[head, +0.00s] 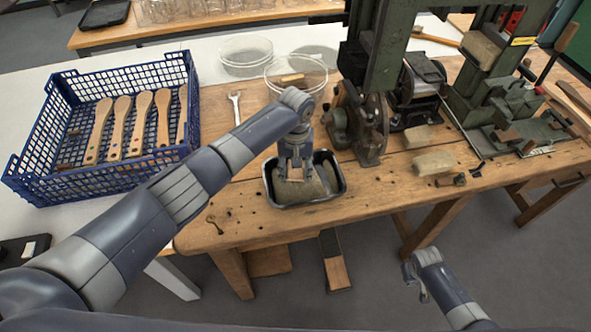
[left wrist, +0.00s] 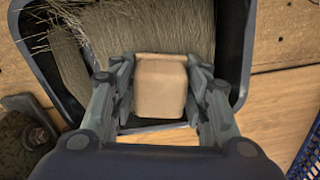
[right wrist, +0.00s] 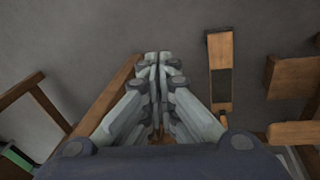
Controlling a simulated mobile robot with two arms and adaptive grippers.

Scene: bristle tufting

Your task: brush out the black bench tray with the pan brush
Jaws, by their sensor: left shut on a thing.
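The black bench tray (head: 342,184) sits on the wooden bench near its front edge, with grey-brown bristle fibre in it. In the left wrist view the tray's dark rim (left wrist: 246,50) surrounds the bristles (left wrist: 150,25), with some loose strands at upper left. My left gripper (head: 294,168) points down into the tray. It is shut on the pan brush's pale wooden block (left wrist: 160,85), one finger on each side. I cannot tell whether the brush touches the tray floor. My right gripper (head: 415,280) is empty, off the bench's front edge; its fingers (right wrist: 158,62) are together in the right wrist view.
A blue crate (head: 60,190) with several wooden handles stands at left. A wrench (head: 235,106) and glass dishes (head: 246,54) lie behind the tray. A green machine (head: 374,60) stands right of it, with pale blocks (head: 434,163) in front. The bench's front left is mostly clear.

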